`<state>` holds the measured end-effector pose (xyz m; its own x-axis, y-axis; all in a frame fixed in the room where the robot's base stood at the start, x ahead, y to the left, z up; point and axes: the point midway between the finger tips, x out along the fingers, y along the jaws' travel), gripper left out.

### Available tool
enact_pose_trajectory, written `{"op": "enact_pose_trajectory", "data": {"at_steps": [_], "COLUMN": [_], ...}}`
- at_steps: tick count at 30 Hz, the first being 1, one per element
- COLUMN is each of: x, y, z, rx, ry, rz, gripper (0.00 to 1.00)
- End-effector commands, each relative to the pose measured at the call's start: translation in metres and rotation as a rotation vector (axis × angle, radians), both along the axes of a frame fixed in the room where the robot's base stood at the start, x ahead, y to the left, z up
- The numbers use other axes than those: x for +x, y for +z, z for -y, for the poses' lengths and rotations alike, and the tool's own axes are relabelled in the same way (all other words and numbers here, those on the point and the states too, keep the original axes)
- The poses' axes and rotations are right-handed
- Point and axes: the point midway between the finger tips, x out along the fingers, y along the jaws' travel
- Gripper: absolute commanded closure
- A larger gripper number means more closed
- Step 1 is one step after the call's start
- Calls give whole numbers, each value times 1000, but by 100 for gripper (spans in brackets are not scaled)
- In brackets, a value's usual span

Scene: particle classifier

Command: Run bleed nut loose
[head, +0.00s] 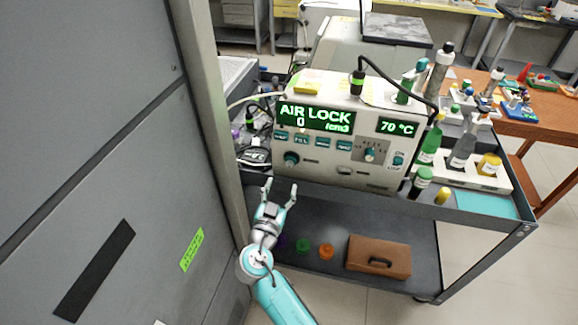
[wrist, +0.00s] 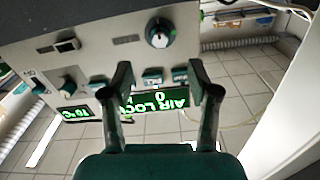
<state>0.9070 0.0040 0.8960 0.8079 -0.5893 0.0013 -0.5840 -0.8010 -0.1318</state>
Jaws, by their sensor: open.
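The particle classifier (head: 325,150) stands on the upper shelf of a dark cart, its green display reading "AIR LOCK 0 /cm3" and "70 °C". A dark round knob (head: 291,159) sits at the lower left of its front panel. It also shows in the upside-down wrist view (wrist: 160,33). A second knob (head: 370,154) is at the panel's right. I cannot tell which part is the bleed nut. My gripper (head: 281,186) is open and empty, below and in front of the panel's lower left. Its fingers (wrist: 158,80) appear apart from the panel.
A grey cabinet (head: 110,150) stands close on the left, with cables between it and the classifier. Bottles (head: 463,150) crowd the cart's right. A brown case (head: 379,257) and small coloured caps (head: 326,251) lie on the lower shelf.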

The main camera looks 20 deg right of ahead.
Motion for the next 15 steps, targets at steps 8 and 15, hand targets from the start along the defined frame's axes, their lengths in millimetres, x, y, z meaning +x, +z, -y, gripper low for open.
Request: {"op": "enact_pose_trajectory", "data": {"at_steps": [8, 15], "x": [39, 67], "y": [0, 0], "z": [30, 49], "rx": [0, 0], "ry": [-2, 0], "rz": [0, -1], "gripper": [40, 40]}}
